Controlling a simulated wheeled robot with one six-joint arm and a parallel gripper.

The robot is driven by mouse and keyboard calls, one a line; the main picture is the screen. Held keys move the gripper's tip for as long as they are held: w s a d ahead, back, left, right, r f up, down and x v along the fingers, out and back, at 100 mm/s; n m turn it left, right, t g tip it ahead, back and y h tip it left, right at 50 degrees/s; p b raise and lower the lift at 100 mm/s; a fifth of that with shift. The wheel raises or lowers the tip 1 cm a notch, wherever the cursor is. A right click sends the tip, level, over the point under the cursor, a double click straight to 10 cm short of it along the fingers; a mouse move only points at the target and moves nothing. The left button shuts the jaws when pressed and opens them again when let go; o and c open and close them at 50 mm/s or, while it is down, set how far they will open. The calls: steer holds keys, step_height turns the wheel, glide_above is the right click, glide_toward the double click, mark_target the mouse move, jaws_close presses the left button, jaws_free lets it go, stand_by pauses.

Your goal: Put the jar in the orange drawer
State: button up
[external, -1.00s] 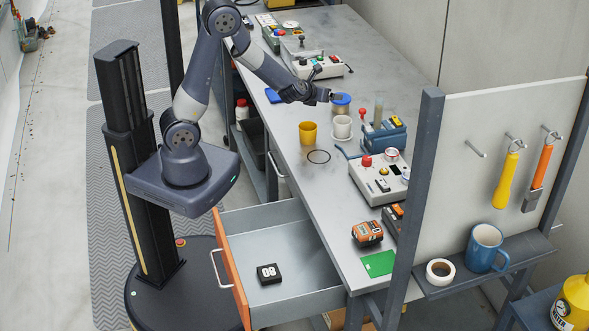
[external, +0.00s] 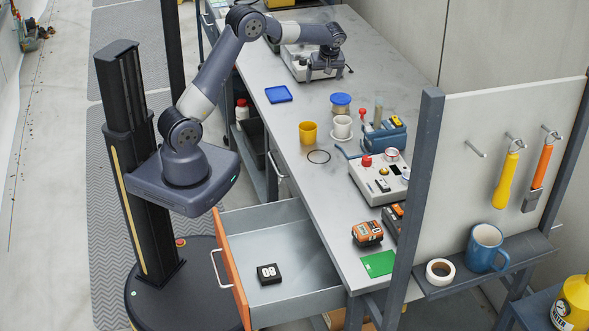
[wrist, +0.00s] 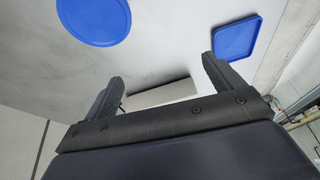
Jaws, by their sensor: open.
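The jar (external: 341,104), with a blue lid, stands upright on the workbench behind the white cup. Its round blue lid (wrist: 93,18) also shows at the upper left of the wrist view. My gripper (external: 325,76) is open and empty above the far part of the bench, apart from the jar. Its two spread fingers (wrist: 162,70) show in the wrist view with nothing between them. The orange drawer (external: 234,272) is pulled open at the near end of the bench. A black box marked 08 (external: 269,273) lies inside it, with bare grey floor around it.
A yellow cup (external: 308,132), a white cup (external: 342,127) and a black ring (external: 318,157) are near the jar. A blue square tray (external: 278,94) lies to its left. A control box (external: 378,179), an orange device (external: 367,233) and a green card (external: 378,263) line the near bench.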

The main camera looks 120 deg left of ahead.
mark_target(340, 97)
steer(key=w+n+t+h, duration=0.1)
steer(key=n, duration=0.2)
steer(key=w+r+n+t, duration=0.1)
steer(key=w+n, duration=0.1)
steer(key=w+r+n+t+h, duration=0.1)
steer(key=w+n+t, duration=0.1)
steer(key=n, duration=0.1)
steer(key=shift+w+a+n+h, duration=0.15)
steer(key=shift+a+n+h, duration=0.05)
steer(key=shift+n+h, duration=0.1)
steer(key=shift+w+r+n, duration=0.25)
steer(key=shift+w+n, duration=0.05)
steer(key=shift+n, duration=0.1)
steer(key=shift+w+f+t, duration=0.15)
steer(key=shift+w+t, duration=0.05)
steer(key=shift+t, duration=0.2)
steer(key=f, duration=0.5)
steer(key=shift+w+d, duration=0.1)
steer(key=shift+w, duration=0.25)
steer(key=f, duration=0.4)
steer(key=shift+s+d+f+p, duration=0.15)
steer(key=shift+d+p, duration=0.25)
steer(key=shift+f, duration=0.55)
steer(key=shift+c, duration=0.5)
steer(key=shift+r, duration=0.15)
steer(key=c, duration=1)
